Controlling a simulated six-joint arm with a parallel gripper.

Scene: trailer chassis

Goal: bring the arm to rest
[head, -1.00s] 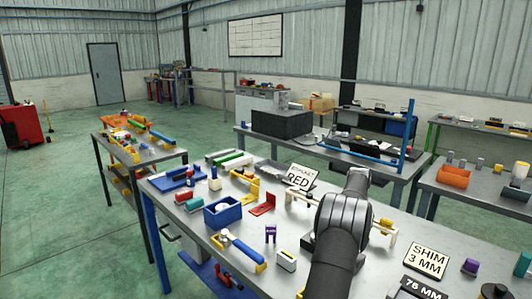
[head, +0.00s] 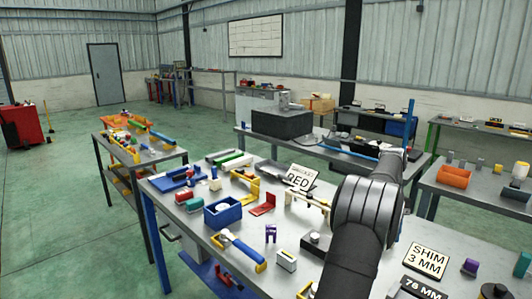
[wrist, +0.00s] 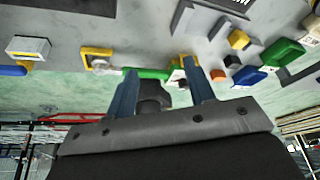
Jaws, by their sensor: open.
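In the head view my dark arm (head: 365,215) rises from the front of the grey workbench, bends, and reaches back over its right side. The gripper itself cannot be made out there. In the wrist view my gripper (wrist: 160,66) shows two blue-grey fingers spread apart with nothing held between them. A dark rounded shape (wrist: 154,95) lies in the gap between the fingers, behind them. The bench and its parts appear upside down beyond the fingertips. I see no contact between the fingers and any part.
The grey workbench holds a blue bin (head: 222,212), a RED sign (head: 299,180), a SHIM 3 MM sign (head: 425,262) and a blue-and-yellow tool (head: 240,247). A blue upright post (head: 409,125) stands on the rear bench near my arm. Green floor (head: 70,210) is open at left.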

